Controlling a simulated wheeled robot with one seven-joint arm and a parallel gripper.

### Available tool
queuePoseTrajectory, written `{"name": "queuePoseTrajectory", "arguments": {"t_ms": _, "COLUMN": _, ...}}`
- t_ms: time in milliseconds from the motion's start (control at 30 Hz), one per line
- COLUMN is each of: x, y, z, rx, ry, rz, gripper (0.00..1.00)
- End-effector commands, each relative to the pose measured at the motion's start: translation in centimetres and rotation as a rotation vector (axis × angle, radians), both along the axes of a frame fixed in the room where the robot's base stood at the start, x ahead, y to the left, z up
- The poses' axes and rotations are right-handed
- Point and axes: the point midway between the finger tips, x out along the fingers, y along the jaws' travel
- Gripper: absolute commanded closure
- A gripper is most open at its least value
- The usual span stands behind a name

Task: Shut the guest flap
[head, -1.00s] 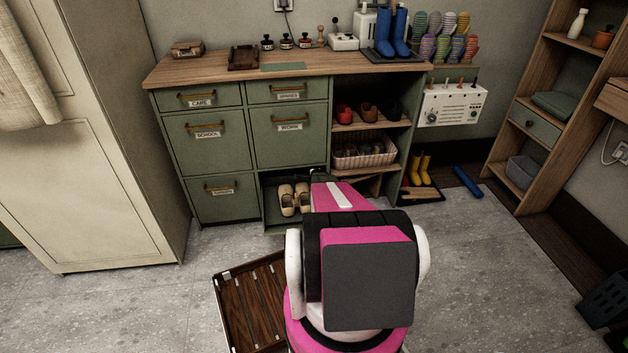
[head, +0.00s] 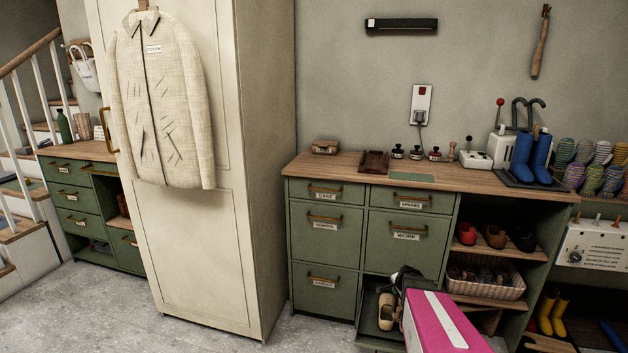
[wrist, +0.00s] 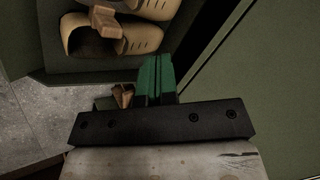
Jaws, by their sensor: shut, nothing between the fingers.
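The guest flap (head: 378,345) seems to be the green front at the foot of the bench, right of the lower left drawer. It stands open, tilted out, with a pair of tan clogs (head: 386,312) in it; its label is not readable. My gripper (head: 402,278) is over the right side of this opening, partly hidden by my pink arm. In the wrist view my gripper's green fingers (wrist: 156,78) are shut and empty, beside the clogs (wrist: 95,35) and close to a green panel on the right. I cannot tell whether they touch the flap.
Closed green drawers (head: 322,285) stand left of the flap, and an open shelf with a shoe basket (head: 487,280) is to its right. A tall cream cupboard (head: 245,200) stands farther left. Yellow boots (head: 552,315) are on the floor at right. The floor before the drawers is clear.

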Motion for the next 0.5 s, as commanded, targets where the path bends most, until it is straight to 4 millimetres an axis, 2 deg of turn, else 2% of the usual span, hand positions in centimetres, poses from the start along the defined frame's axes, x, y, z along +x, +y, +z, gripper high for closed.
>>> {"name": "queuePoseTrajectory", "arguments": {"t_ms": 33, "x": -2.4, "y": 3.0, "z": 2.2, "rx": -0.038, "ry": 0.044, "rz": 0.111, "gripper": 1.00}}
{"name": "queuePoseTrajectory", "arguments": {"t_ms": 200, "x": -9.1, "y": 10.3, "z": 7.2, "rx": -0.172, "ry": 0.212, "rz": 0.506, "gripper": 1.00}}
{"name": "queuePoseTrajectory", "arguments": {"t_ms": 333, "x": -14.6, "y": 14.3, "z": 10.6, "rx": -0.258, "ry": 0.332, "rz": 0.787, "gripper": 1.00}}
{"name": "queuePoseTrajectory", "arguments": {"t_ms": 400, "x": -17.1, "y": 15.7, "z": 12.1, "rx": -0.293, "ry": 0.385, "rz": 0.908, "gripper": 1.00}}
{"name": "queuePoseTrajectory", "arguments": {"t_ms": 500, "x": -19.7, "y": 17.0, "z": 13.5, "rx": -0.325, "ry": 0.442, "rz": 1.036, "gripper": 1.00}}
